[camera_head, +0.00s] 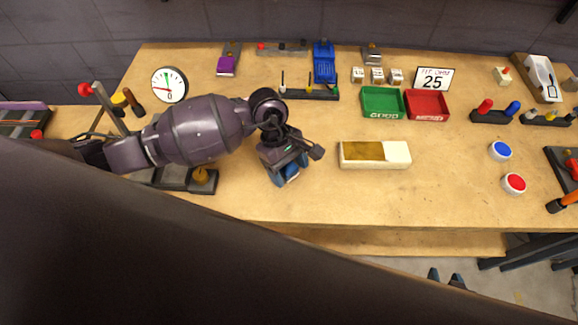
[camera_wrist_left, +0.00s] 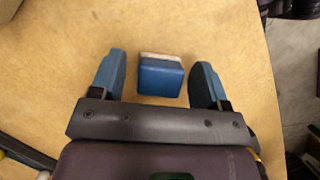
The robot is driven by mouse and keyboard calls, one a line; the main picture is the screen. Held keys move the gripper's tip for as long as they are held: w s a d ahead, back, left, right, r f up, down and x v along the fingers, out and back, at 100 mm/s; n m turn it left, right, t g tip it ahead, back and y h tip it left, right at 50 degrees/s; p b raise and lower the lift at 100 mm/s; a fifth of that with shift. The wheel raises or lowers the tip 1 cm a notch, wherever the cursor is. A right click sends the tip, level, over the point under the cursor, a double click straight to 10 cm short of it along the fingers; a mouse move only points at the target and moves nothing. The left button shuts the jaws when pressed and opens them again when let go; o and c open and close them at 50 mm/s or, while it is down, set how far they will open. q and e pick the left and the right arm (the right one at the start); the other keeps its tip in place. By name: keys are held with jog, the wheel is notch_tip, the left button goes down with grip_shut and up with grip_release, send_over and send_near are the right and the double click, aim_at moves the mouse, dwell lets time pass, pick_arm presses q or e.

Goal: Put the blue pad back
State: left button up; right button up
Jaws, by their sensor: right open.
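The blue pad (camera_wrist_left: 160,78), a small block with a pale strip along its far edge, lies on the tabletop in the left wrist view. My left gripper (camera_wrist_left: 162,64) is open around it, with a gap between the pad and each finger. In the head view my left gripper (camera_head: 289,174) points down at the table; it hides most of what is under it, and I cannot tell pad from fingers there. A cream tray (camera_head: 376,163) with an ochre left part and a white right part lies to its right. My right gripper (camera_head: 446,276) is open beyond the table's front edge, far from the pad.
Green (camera_head: 383,102) and red (camera_head: 427,104) bins, small blocks and a "25" sign (camera_head: 434,79) stand behind the tray. A blue button (camera_head: 500,151) and red button (camera_head: 514,183) are at right. A dark base (camera_head: 176,178) lies left under my arm. The front middle is clear.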

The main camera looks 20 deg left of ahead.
jog(key=shift+w+r, duration=0.2)
jog(key=shift+w, duration=0.1)
pick_arm(q)
jog(key=shift+r, duration=0.2)
jog(key=shift+w+a+r, duration=0.1)
jog(key=shift+a+r, duration=0.05)
jog(key=shift+r, duration=0.2)
jog(key=v, duration=1.1)
pick_arm(e)
jog(key=shift+s+f, duration=0.25)
jog(key=shift+f, duration=0.05)
pick_arm(q)
jog(key=shift+r, duration=0.1)
pick_arm(e)
jog(key=shift+w+r, duration=0.2)
jog(key=shift+w, duration=0.05)
